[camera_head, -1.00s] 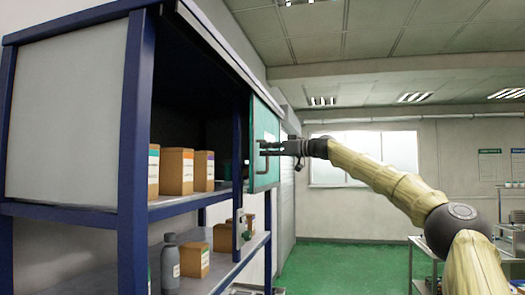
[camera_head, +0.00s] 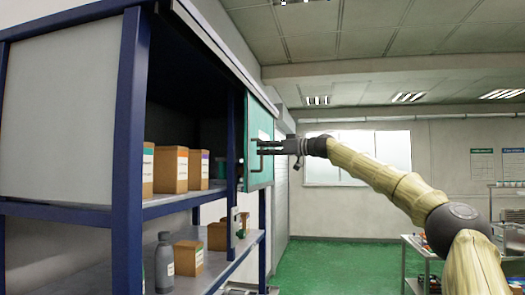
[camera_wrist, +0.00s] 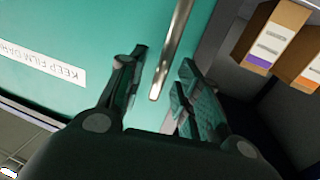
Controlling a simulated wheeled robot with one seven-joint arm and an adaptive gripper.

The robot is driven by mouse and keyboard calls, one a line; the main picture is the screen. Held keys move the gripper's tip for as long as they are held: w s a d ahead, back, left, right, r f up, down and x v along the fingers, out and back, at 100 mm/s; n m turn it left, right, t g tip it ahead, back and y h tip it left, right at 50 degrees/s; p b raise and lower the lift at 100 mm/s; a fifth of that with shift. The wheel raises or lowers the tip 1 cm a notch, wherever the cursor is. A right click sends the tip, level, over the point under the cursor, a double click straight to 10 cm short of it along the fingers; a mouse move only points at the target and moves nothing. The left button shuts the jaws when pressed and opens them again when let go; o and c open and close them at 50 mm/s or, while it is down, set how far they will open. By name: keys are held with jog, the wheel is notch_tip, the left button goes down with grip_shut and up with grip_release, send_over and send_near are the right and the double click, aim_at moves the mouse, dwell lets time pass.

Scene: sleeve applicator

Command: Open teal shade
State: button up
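The teal shade (camera_head: 262,121) is a flat panel at the far right end of the cabinet front; the cabinet front to its left is uncovered. It fills much of the wrist view (camera_wrist: 70,35) and bears a white label (camera_wrist: 45,63). Its metal handle (camera_head: 257,164) is a bar, which shows in the wrist view (camera_wrist: 172,45) between the two fingers. My gripper (camera_head: 262,146) is at the handle, and its fingers (camera_wrist: 163,68) are apart, one on each side of the bar. I cannot tell whether either finger touches it.
The blue-framed cabinet (camera_head: 128,150) holds brown boxes (camera_head: 172,170) on its upper shelf and a grey bottle (camera_head: 164,262) on the lower one. Boxes (camera_wrist: 272,38) stand close to my gripper's right in the wrist view. Green floor (camera_head: 335,262) is clear below the arm.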

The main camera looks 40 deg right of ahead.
jog(key=v, duration=1)
jog(key=shift+s+d, duration=0.15)
jog(key=shift+d, duration=0.3)
